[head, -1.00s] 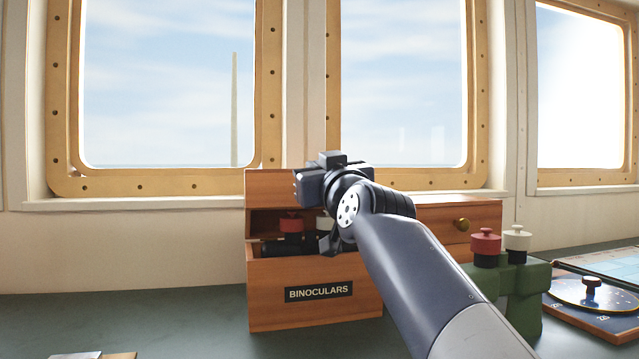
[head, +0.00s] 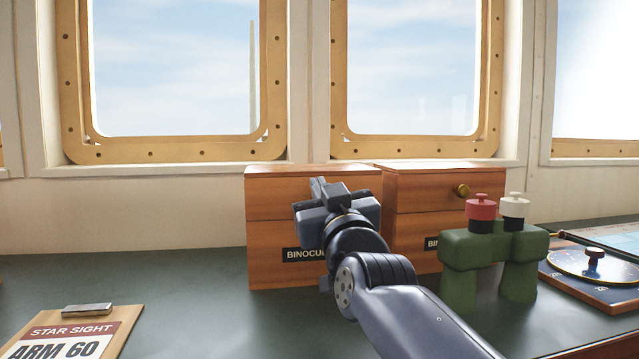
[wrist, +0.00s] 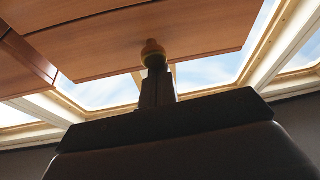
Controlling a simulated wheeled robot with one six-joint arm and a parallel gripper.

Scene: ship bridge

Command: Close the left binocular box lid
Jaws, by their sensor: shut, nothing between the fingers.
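The left binocular box (head: 265,260) is a wooden box on the green counter, with a black label partly covered by my gripper. Its lid (head: 270,205) is down, with a thin seam between lid and body and no inside showing. My gripper (head: 318,187) is shut and empty, in front of the lid. In the wrist view, the shut fingers (wrist: 157,88) point at a brass knob (wrist: 152,52) on the wood panel (wrist: 190,30). The fingertips are at or very near the knob; I cannot tell if they touch. The knob is hidden in the head view.
A second wooden box (head: 425,200) with a brass knob stands just right, also shut. Green binoculars (head: 490,250) with red and white caps stand in front of it. A chart instrument (head: 595,275) lies at far right. A clipboard (head: 75,330) lies front left. The counter's left middle is clear.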

